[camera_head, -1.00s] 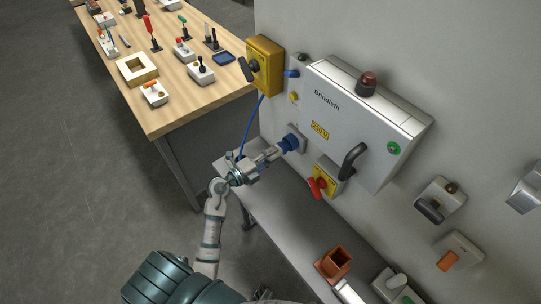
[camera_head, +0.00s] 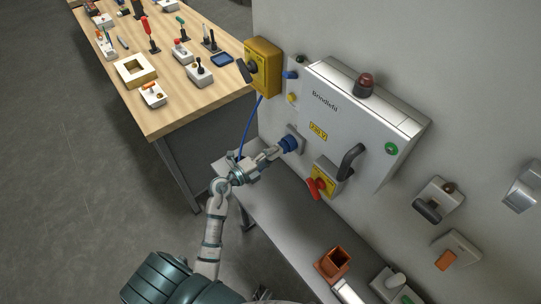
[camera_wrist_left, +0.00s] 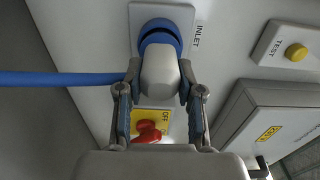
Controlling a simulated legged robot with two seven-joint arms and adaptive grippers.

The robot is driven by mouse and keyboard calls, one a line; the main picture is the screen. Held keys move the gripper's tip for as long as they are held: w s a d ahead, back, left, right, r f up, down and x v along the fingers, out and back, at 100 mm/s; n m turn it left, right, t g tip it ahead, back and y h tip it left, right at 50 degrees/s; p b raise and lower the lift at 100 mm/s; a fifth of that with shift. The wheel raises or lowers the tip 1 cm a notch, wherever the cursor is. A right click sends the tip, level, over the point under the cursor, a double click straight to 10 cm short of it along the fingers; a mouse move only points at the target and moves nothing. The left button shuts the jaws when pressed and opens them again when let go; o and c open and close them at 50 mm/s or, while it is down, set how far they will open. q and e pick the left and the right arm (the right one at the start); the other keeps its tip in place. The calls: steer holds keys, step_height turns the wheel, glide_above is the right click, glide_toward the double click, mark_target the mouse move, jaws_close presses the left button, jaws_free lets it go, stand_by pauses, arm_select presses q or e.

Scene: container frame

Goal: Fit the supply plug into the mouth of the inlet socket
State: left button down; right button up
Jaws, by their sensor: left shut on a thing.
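The inlet socket (camera_wrist_left: 135,17) is a pale square plate with a blue round mouth, marked INLET. In the head view it is on the wall (camera_head: 298,134) left of the grey cabinet. The supply plug (camera_wrist_left: 160,75) has a pale grey body and a blue front. My left gripper (camera_wrist_left: 160,100) is shut on its body, one finger on each side. The plug's blue front (camera_head: 288,146) is at the socket mouth and lined up with it. I cannot tell how deep it sits; the plug body hides part of the mouth. My right gripper is not in view.
A blue cable (camera_wrist_left: 60,78) leads left from the plug. A yellow switch box (camera_head: 265,66), a grey cabinet (camera_head: 345,110) and a red-handled switch (camera_head: 318,188) surround the socket. A grey bench (camera_head: 290,225) runs below; a wooden table (camera_head: 165,115) stands left.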

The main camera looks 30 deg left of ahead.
arm_select(q)
steer(key=shift+w+d+r, duration=0.1)
steer(key=shift+w, duration=0.25)
stand_by(0.4)
steer(key=c, duration=0.9)
jaws_free()
steer(key=shift+c, duration=0.2)
steer(key=shift+o, duration=1.4)
steer(key=shift+w+d, duration=0.1)
steer(key=v, duration=1.2)
